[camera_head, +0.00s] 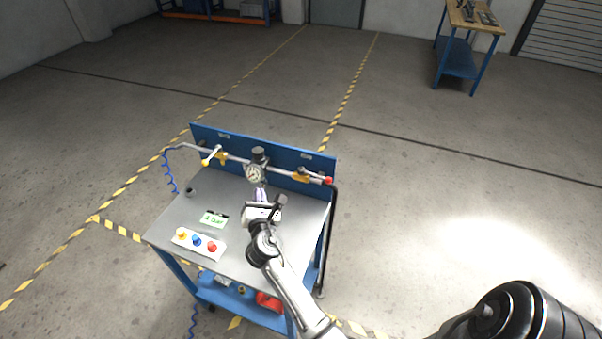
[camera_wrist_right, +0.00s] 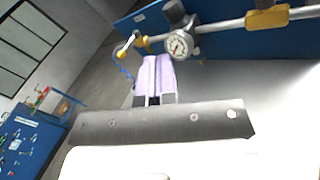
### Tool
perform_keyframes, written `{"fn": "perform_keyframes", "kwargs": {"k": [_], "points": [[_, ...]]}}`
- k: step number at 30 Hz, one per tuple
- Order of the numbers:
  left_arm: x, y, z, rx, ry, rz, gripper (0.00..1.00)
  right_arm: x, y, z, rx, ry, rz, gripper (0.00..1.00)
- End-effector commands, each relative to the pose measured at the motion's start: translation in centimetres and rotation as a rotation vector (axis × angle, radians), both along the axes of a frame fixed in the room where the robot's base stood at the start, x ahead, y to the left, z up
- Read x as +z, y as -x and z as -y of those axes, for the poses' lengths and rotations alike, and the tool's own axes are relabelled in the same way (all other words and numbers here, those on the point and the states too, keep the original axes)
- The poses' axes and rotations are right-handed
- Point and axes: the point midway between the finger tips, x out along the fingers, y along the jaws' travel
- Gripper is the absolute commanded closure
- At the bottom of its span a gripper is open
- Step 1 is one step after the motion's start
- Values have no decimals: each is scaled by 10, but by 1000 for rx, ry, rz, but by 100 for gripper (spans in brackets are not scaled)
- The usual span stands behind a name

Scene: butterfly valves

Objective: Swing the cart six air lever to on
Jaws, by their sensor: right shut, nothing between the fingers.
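The cart (camera_head: 180,226) has a grey top and a blue back panel (camera_head: 270,153) carrying a horizontal pipe. At the pipe's left, a yellow valve (camera_head: 222,157) has a pale lever (camera_head: 212,156) angled down to a yellow tip; it also shows in the wrist view (camera_wrist_right: 126,47). At the right is another yellow valve (camera_head: 301,176), with a red end (camera_head: 328,181) beyond it. The panel's small labels are unreadable, so I cannot tell which is cart six. My right gripper (camera_head: 261,192), lilac-fingered in the wrist view (camera_wrist_right: 157,62), is shut and empty, apart from both valves. My left gripper is out of view.
A round gauge (camera_head: 254,173) with a dark knob sits mid-pipe, close to the right fingers in the picture. A blue coiled hose (camera_head: 169,172) hangs left. Floor around is clear.

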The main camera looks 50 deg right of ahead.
Motion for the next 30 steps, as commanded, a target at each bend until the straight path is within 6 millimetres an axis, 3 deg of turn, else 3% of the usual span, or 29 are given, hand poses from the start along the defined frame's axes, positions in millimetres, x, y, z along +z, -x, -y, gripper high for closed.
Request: {"fn": "perform_keyframes", "kwargs": {"k": [3, 6, 12, 20, 30], "points": [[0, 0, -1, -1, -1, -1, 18, -5, 31, 25, -233, 18, -132, 100], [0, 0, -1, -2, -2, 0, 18, -11, 56, 37, -393, 15, -233, 100], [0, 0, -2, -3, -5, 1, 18, -23, 89, 46, -588, -13, -382, 100], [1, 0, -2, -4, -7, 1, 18, -30, 98, 57, -634, -14, -466, 100], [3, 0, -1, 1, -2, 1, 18, -41, 90, 116, -633, -11, -465, 100]]}}
